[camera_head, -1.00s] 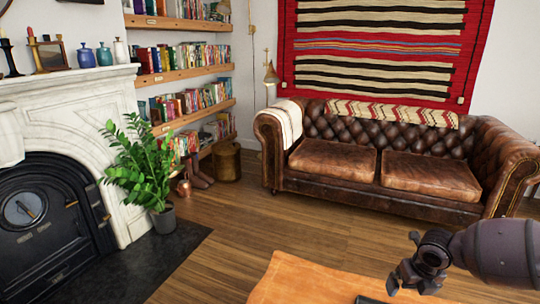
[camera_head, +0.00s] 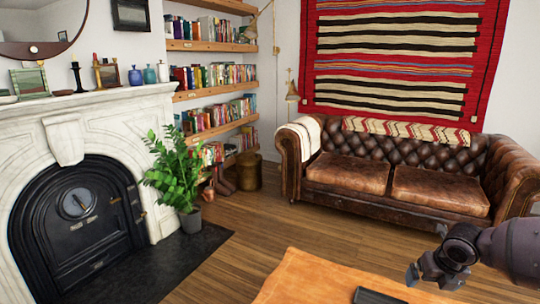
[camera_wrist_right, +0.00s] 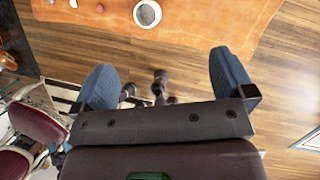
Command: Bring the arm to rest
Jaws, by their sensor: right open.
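My right gripper (camera_head: 424,277) is at the lower right in the camera_head view, its arm coming in from the right edge. It appears in front of the orange-brown tabletop (camera_head: 300,282) at the bottom. In the wrist view its two blue-grey fingers (camera_wrist_right: 165,80) stand wide apart with nothing held between them. Small dark shapes show between and beyond the fingers; I cannot tell what they are. My left gripper is in neither view.
A dark flat object (camera_head: 375,296) lies on the tabletop. The wrist view shows a pale bowl (camera_wrist_right: 147,13) on it and dark red chairs (camera_wrist_right: 40,128) at left. A leather sofa (camera_head: 400,180) stands behind; a potted plant (camera_head: 190,218) and fireplace (camera_head: 75,215) are left. Wooden floor lies between.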

